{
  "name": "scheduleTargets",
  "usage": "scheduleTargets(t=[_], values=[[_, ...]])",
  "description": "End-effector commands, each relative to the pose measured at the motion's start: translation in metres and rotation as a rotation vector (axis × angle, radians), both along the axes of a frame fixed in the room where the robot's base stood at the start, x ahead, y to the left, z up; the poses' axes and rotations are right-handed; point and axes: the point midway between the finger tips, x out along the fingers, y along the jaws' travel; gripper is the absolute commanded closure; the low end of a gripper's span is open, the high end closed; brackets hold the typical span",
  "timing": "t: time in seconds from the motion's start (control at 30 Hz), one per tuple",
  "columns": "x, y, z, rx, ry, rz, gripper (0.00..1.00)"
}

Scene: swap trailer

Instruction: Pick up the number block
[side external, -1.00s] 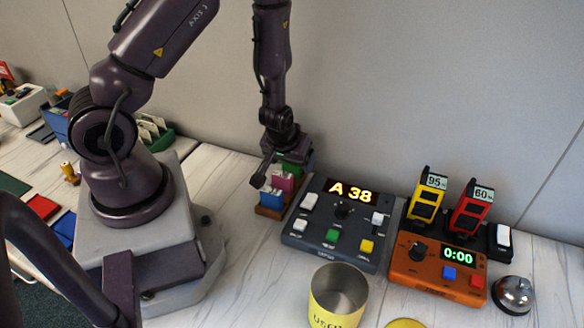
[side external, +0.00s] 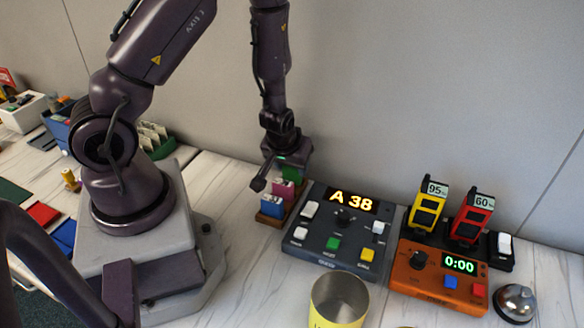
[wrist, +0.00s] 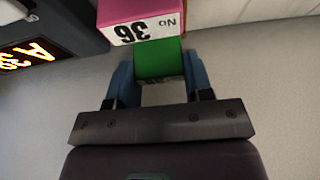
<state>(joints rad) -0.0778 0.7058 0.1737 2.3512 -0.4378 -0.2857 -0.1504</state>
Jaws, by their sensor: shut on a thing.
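My gripper (wrist: 158,85) points down, with its two blue fingers closed on the sides of a green block (wrist: 158,60). In the side external view, my gripper (side external: 287,168) is at the back end of a short row of number blocks, and the green block (side external: 293,174) is partly hidden under it. Next to it is a pink block (side external: 284,190), whose label reads "No 36" in the wrist view (wrist: 140,28). A blue block (side external: 272,205) is at the front. The row stands in a brown wooden holder (side external: 268,217). The green block's number is hidden.
A dark panel (side external: 322,243) with a lit "A 38" display stands right of the holder. Further right are an orange timer box (side external: 432,290), yellow and red upright devices, and a bell (side external: 515,302). A yellow cup (side external: 338,298) stands in front. A wall is close behind.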

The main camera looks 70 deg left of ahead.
Motion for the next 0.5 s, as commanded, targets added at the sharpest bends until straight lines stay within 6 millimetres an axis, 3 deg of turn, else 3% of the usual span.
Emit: scheduleTargets(t=[0.33,0.5], values=[[0.002,-0.001,0.059,0.002,-0.007,-0.004,0.76],[0.001,-0.001,0.076,0.002,-0.002,-0.004,0.76]])
